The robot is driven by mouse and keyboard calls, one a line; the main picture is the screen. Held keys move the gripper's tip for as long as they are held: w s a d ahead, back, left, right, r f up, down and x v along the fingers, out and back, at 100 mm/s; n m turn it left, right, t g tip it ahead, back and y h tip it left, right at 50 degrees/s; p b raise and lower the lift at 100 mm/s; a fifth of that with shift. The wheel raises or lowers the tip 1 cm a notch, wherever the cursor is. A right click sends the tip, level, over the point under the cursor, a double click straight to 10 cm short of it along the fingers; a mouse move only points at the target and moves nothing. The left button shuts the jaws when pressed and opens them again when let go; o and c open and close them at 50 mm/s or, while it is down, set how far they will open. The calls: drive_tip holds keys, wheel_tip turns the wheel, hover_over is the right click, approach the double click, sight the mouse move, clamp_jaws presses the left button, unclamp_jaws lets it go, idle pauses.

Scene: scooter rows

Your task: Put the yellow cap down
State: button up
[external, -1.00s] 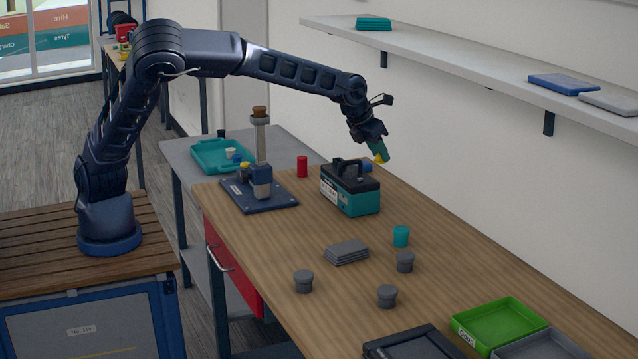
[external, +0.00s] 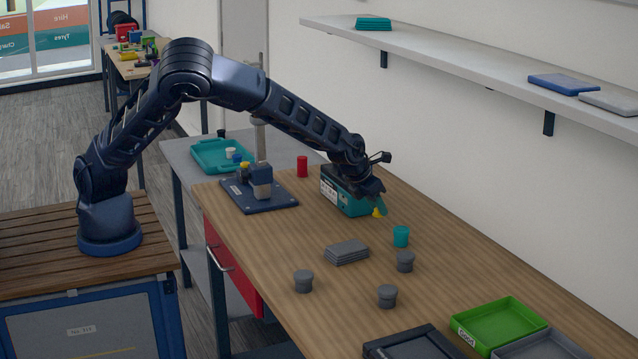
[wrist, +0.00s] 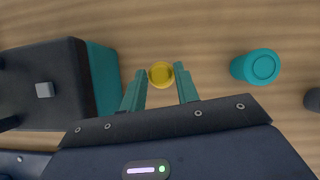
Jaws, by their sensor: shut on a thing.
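The yellow cap (external: 378,212) is at the tips of my gripper (external: 380,207), just above or on the wooden table; I cannot tell whether it touches. In the wrist view the round yellow cap (wrist: 161,74) sits between the two teal fingers of my gripper (wrist: 160,73), which is shut on it. The fingers point down at the table beside the teal and black toolbox (external: 345,195). My wrist hides part of the toolbox in the external view.
The toolbox (wrist: 45,85) stands close on the left in the wrist view. A teal cup (external: 401,236) stands to the right, with grey cups (external: 405,262) and a grey stack (external: 346,252) nearer the front. A green tray (external: 500,325) lies further right.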

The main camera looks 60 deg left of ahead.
sight(375, 213)
drive_tip(key=shift+f, duration=1.55)
drive_tip(key=shift+f, duration=0.1)
drive_tip(key=o, duration=0.9)
drive_tip(key=shift+o, duration=0.2)
